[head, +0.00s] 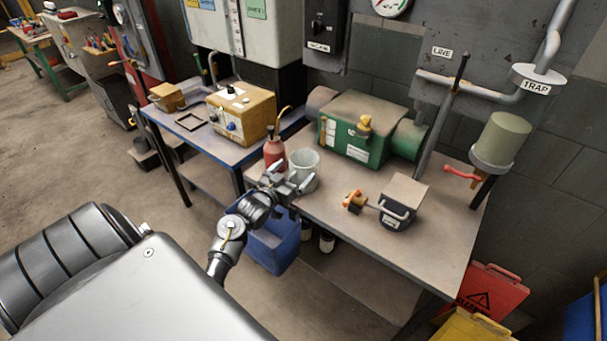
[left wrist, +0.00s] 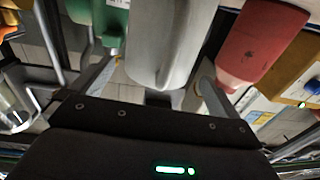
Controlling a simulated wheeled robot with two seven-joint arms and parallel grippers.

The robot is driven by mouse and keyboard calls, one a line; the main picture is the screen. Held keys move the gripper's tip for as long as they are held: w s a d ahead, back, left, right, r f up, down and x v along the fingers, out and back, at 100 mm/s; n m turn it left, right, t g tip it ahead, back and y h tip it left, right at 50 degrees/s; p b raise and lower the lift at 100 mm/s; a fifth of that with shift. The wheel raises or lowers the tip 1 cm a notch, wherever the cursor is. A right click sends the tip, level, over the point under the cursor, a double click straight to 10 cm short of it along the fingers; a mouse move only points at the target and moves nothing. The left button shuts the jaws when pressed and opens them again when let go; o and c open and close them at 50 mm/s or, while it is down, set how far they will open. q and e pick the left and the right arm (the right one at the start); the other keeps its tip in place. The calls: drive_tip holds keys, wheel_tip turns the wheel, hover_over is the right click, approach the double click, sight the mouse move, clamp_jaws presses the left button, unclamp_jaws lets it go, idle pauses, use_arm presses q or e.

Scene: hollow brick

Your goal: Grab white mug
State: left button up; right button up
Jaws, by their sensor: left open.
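The white mug (head: 303,168), pale and cylindrical, stands near the front edge of the workbench in the head view. My left gripper (head: 291,181) is open at the mug's near side, just over the bench edge. In the left wrist view the mug (left wrist: 162,42) fills the upper middle, and the space between the spread fingers (left wrist: 155,88) lines up with its lower part. I cannot tell whether the fingers touch it. My right gripper is not in view.
A red bottle (head: 274,152) stands close to the left of the mug, and it also shows in the left wrist view (left wrist: 258,42). A green machine (head: 355,130) is behind. A blue bin (head: 272,248) is below the bench edge. A dark boxy device (head: 401,204) sits to the right.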

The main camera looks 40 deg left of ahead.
use_arm(q)
drive_tip(key=shift+w+a, duration=0.1)
drive_tip(key=shift+w, duration=1.45)
drive_tip(key=shift+s, duration=0.1)
drive_tip(key=shift+c, duration=0.4)
drive_tip(key=c, duration=1)
drive_tip(key=shift+r, duration=0.15)
